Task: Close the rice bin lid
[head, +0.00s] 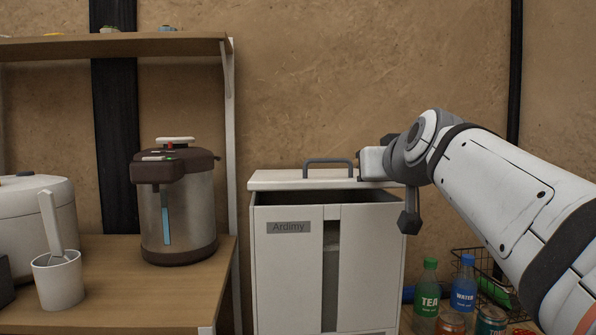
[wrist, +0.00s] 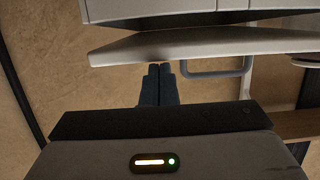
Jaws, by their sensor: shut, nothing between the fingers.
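The rice bin (head: 288,270) is a white cabinet labelled "Ardimy" in the head view. Its white lid (head: 275,180), with a grey handle (head: 328,160), sits above the body with a dark gap along the front, so it is partly open. In the wrist view the lid (wrist: 215,45) and handle (wrist: 215,72) appear upside down. My gripper (wrist: 158,69) is shut and empty, its fingertips close to the lid's upper side beside the handle; I cannot tell whether they touch. In the head view my arm reaches the lid's right end, and the fingertips cannot be made out.
A wooden shelf unit (head: 110,285) stands left of the bin, with a water dispenser (head: 180,210), a rice cooker (head: 35,220) and a white cup (head: 60,285). Bottles (head: 430,285), cans (head: 490,320) and a wire basket (head: 490,262) are at lower right. The wall is close behind.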

